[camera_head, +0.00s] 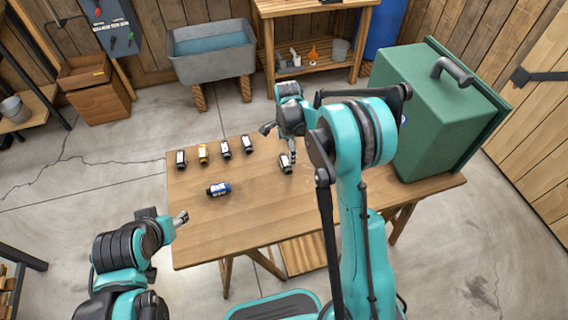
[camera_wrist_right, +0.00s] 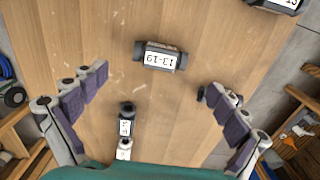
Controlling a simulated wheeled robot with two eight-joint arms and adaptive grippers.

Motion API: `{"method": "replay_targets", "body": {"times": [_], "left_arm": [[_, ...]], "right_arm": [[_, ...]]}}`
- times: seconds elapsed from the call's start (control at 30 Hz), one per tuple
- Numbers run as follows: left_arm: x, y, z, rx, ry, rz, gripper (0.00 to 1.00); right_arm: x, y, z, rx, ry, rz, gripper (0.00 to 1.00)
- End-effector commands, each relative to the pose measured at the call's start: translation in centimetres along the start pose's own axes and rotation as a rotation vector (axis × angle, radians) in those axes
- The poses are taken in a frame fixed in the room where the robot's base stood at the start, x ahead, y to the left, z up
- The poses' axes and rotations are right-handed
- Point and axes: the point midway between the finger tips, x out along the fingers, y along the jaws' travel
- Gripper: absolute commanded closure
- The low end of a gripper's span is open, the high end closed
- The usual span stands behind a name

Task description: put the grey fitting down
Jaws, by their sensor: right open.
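A dark grey fitting with a white label (camera_head: 285,164) stands on the wooden table (camera_head: 235,225), right of the row of fittings. My right gripper (camera_head: 278,143) is just above and beside it.
A large green case (camera_head: 430,115) stands on the table's right end. The table's front middle is clear.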

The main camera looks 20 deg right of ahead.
Motion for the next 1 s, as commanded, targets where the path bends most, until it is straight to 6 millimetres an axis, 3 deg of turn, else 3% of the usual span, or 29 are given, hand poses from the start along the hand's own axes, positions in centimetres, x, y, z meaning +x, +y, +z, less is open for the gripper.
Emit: {"method": "replay_targets", "body": {"times": [0.4,0.63,0.67,0.87,1.0], "left_arm": [[1.9,0.0,1.4,0.0,0.0,0.0,0.51],[1.9,0.0,1.3,0.0,0.0,0.0,0.51],[1.9,0.0,1.3,0.0,0.0,0.0,0.51],[1.9,0.0,1.3,0.0,0.0,0.0,0.51],[1.9,0.0,1.3,0.0,0.0,0.0,0.51]], "right_arm": [[5.4,0.0,0.3,-0.003,0.0,-0.002,0.02],[5.5,0.0,0.3,-0.003,0.0,-0.002,0.02],[5.5,0.0,0.3,-0.003,0.0,-0.002,0.04],[5.5,0.0,0.3,-0.003,0.0,-0.002,0.56],[5.5,0.0,0.3,-0.003,0.0,-0.002,0.56]]}}
